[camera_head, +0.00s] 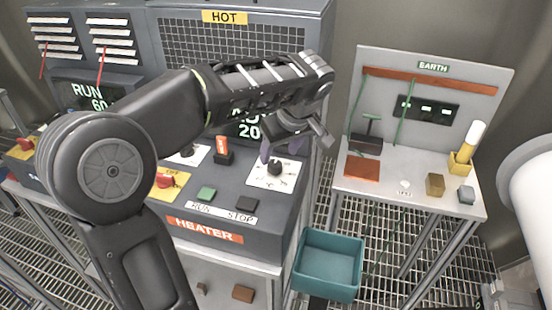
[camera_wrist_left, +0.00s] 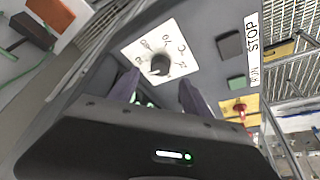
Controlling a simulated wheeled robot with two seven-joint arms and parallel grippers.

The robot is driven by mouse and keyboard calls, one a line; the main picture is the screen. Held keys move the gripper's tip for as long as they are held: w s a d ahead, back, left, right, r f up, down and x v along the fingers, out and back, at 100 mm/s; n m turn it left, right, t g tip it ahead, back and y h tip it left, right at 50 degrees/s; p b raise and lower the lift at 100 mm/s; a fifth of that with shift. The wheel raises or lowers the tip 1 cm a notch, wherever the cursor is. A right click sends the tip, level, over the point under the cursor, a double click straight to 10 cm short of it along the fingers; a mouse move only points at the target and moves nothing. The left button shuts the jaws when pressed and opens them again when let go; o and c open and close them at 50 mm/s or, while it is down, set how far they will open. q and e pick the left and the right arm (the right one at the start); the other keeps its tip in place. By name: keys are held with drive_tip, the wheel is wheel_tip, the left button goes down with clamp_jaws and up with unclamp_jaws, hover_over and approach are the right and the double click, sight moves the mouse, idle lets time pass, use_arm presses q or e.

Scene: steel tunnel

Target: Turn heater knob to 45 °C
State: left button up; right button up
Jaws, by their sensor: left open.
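The heater knob (camera_head: 274,167) is a small dark dial on a white scale plate (camera_head: 262,179), on the sloping front of the heater console labelled HEATER. In the left wrist view the knob (camera_wrist_left: 159,65) sits on its white plate, just beyond and between my fingertips. My left gripper (camera_head: 284,150) hangs just above and behind the knob in the head view. Its two purple fingers (camera_wrist_left: 156,84) are apart with nothing between them. I cannot read which mark the knob points to. My arm partly covers the console display, where "20" shows. My right gripper is not in view.
The console carries an orange-topped lever (camera_head: 222,149), a green button (camera_head: 206,194), a dark button (camera_head: 246,204) and a red knob on a yellow plate (camera_head: 167,182). A teal bin (camera_head: 328,265) stands below right. The EARTH table (camera_head: 405,193) holds small blocks.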

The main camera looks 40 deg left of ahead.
sight(275, 164)
use_arm(q)
drive_tip(key=p+x, duration=0.1)
drive_tip(key=x, duration=0.4)
clamp_jaws()
idle(0.6)
